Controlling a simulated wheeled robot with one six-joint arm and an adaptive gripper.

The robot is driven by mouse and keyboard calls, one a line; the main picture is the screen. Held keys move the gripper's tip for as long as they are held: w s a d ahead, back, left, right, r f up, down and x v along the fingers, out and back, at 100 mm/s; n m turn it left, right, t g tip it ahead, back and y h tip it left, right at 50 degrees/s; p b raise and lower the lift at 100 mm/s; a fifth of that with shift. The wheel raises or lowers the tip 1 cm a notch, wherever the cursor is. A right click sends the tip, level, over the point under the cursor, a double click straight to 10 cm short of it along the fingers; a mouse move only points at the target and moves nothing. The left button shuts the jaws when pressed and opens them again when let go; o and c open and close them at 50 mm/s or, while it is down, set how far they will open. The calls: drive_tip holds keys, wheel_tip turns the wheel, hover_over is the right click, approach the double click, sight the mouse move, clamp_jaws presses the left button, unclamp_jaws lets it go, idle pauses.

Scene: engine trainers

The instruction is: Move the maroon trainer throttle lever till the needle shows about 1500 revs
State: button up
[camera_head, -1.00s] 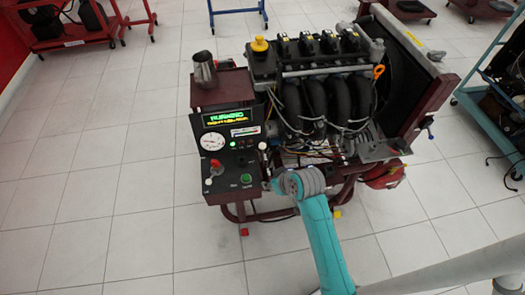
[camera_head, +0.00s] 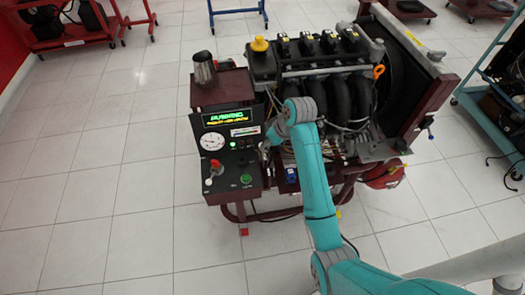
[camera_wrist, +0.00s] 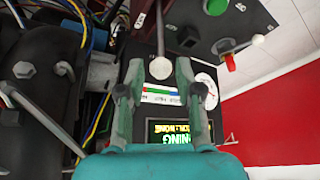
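The maroon trainer (camera_head: 225,95) carries an engine and a control panel. Its display (camera_head: 227,118) reads RUNNING; it also shows inverted in the wrist view (camera_wrist: 172,132). The round white rev gauge (camera_head: 212,141) is lit, and its needle is too small to read; part of it shows in the wrist view (camera_wrist: 206,80). The throttle lever, a metal rod with a pale round knob (camera_wrist: 160,68), comes down from the top of the wrist view. My gripper (camera_wrist: 160,64) is open, with its fingers on either side of the knob and a gap visible on both sides.
The panel also holds a red knob (camera_head: 217,168) and a green button (camera_head: 246,179). Engine pipes and wiring (camera_wrist: 60,85) lie close beside my gripper. The floor left of the trainer is clear.

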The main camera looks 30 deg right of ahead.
sight(263, 155)
drive_tip(key=x, duration=0.6)
drive_tip(key=shift+w+a+f, duration=0.1)
drive_tip(key=shift+w+f, duration=0.05)
drive_tip(key=shift+f, duration=0.2)
clamp_jaws()
drive_tip(key=shift+w+r, duration=0.1)
